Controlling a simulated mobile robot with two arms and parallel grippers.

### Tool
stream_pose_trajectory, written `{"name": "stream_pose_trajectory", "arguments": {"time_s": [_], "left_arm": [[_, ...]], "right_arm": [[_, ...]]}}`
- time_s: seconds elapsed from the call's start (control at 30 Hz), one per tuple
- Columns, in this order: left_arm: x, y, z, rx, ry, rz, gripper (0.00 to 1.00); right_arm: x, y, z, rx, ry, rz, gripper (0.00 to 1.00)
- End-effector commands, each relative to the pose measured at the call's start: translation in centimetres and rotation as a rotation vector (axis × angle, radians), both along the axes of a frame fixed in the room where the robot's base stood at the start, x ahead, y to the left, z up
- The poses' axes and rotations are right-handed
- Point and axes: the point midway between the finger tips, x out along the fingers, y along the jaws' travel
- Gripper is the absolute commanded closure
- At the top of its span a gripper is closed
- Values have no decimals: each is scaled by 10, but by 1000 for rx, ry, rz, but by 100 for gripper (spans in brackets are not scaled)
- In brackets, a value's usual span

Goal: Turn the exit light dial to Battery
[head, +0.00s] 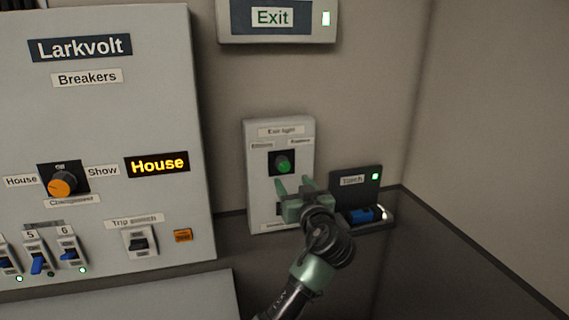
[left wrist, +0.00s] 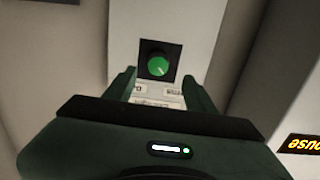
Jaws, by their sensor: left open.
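The exit light box (head: 254,185) is a pale panel on the wall with a small heading and two smaller labels too blurred to read surely. Its green round dial (head: 283,163) sits on a dark square. In the left wrist view, where the lettering is upside down, the dial (left wrist: 156,66) shows a faint pale mark toward its lower right. My left gripper (head: 294,184) is open, its fingers just below and in front of the dial, apparently apart from it. In the left wrist view its fingertips (left wrist: 156,73) frame the dial area. The box's lower part is partly hidden by the gripper.
A Larkvolt breaker panel (head: 110,120) with an orange knob (head: 60,187) and several switches stands left. A dark torch holder (head: 357,181) with a blue torch (head: 362,215) is close right of my gripper. The Exit sign (head: 276,36) hangs above. Open counter (head: 450,265) lies right.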

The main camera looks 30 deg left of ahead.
Motion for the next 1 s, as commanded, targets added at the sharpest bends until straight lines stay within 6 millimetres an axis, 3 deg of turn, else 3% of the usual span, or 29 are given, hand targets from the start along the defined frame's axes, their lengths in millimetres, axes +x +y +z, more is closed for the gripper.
{"name": "stream_pose_trajectory", "arguments": {"time_s": [0.1,0.53,0.93,1.0], "left_arm": [[1,7,11,-1,-20,13,44],[42,54,10,0,-16,11,44],[48,60,7,-2,-16,8,44],[48,60,7,-2,-16,8,64]], "right_arm": [[1,-1,6,-2,-1,-1,64],[10,-8,35,-9,-13,-2,64],[4,-6,36,-7,-6,-1,64],[4,-4,36,-5,-5,0,64]]}}
